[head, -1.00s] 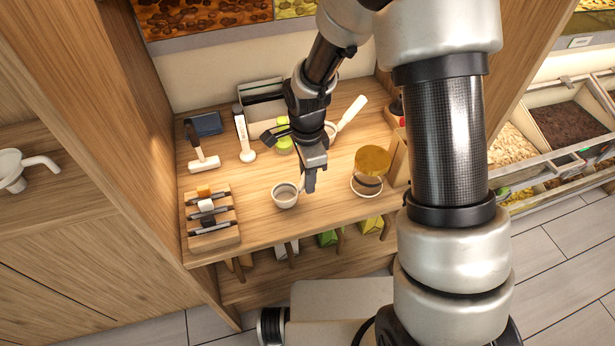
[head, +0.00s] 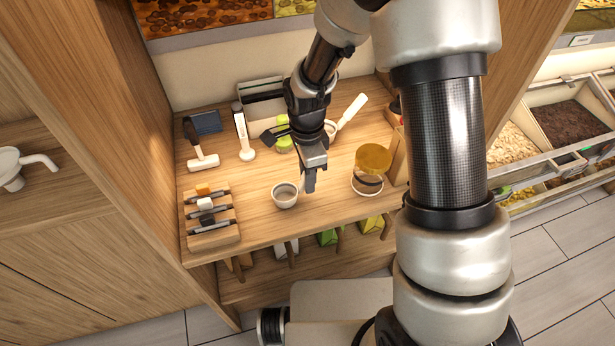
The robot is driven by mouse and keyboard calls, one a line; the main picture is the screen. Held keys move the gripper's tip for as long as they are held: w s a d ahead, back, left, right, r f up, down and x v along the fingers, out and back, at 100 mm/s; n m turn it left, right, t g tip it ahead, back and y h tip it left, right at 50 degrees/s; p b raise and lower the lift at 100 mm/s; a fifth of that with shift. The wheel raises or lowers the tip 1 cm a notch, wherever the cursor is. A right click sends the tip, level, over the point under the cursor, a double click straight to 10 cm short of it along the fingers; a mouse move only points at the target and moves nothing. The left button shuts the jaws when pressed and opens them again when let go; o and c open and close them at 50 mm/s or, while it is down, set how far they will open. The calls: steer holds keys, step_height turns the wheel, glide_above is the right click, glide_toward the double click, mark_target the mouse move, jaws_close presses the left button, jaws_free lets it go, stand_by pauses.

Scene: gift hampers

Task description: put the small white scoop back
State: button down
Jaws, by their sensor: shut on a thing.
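The small white scoop (head: 285,196) is a round, pale cup with its open mouth facing up, just left of my fingertips. My gripper (head: 310,181) points down over the wooden counter (head: 255,222) and is shut on the scoop, at its right side. The grip itself is mostly hidden by my fingers. I cannot tell whether the scoop's base touches the counter. A larger white scoop (head: 352,110) with a long handle lies behind my gripper, its bowl partly hidden by my wrist.
A jar with an amber lid (head: 373,158) stands right of my gripper. A wooden rack (head: 211,236) of markers is at the front left. A side wall (head: 135,130) bounds the left. Counter is clear left of the scoop.

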steer(key=shift+f, duration=0.1)
stand_by(0.5)
steer(key=c, duration=1.5)
jaws_free()
steer(key=shift+o, duration=0.2)
step_height(320, 180, up, 18)
steer(key=p, duration=0.1)
steer(key=shift+f, duration=0.25)
steer(key=shift+p, duration=0.3)
